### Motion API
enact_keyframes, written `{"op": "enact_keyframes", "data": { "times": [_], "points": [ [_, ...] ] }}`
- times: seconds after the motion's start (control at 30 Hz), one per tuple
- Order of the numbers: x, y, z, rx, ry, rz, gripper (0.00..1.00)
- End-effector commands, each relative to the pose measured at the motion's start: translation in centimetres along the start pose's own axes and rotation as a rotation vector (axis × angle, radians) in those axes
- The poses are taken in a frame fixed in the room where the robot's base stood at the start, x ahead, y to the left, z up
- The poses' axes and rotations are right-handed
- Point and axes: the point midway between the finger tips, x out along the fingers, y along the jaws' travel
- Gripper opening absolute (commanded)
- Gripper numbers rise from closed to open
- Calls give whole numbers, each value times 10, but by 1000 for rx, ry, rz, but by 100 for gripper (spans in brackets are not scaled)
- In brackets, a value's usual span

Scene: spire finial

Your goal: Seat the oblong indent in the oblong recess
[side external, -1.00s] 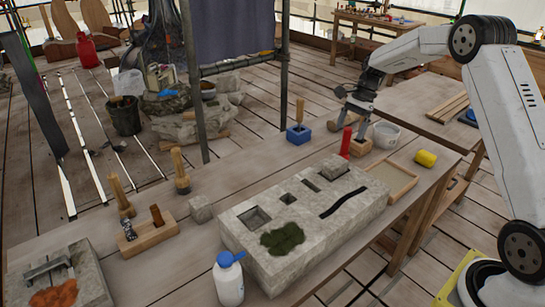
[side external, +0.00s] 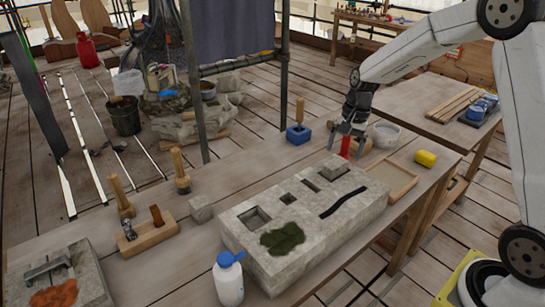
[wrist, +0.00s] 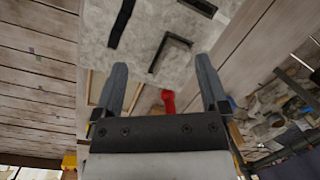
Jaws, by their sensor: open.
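The pale stone block (side external: 290,250) lies on the bench with several cut recesses in its top, including a squarish one (side external: 254,218), a smaller one (side external: 288,198) and one at its far end (side external: 333,173). Part of its top shows in the wrist view (wrist: 90,30). I cannot tell for sure which recess is the oblong one. A red upright piece (side external: 345,147) stands behind the block's far end; it also shows between my fingers in the wrist view (wrist: 168,101). It may be the oblong indent. My gripper (side external: 349,138) is open, at the red piece's top, with no visible grip on it.
A black strip (side external: 343,203) and green moss patch (side external: 283,238) mark the block's top. A shallow tray (side external: 412,181), yellow cylinder (side external: 426,158), white bucket (side external: 386,134) and blue holder (side external: 298,134) stand nearby. A blue-capped bottle (side external: 229,280) stands at the front.

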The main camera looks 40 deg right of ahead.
Motion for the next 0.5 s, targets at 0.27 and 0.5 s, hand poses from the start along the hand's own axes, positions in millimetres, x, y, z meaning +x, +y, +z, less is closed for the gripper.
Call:
{"op": "enact_keyframes", "data": {
  "times": [0.27, 0.5],
  "points": [
    [13, 21, 70, -402, 120, 27, 94],
    [26, 50, 124, -754, 212, 46, 94]
  ]
}}
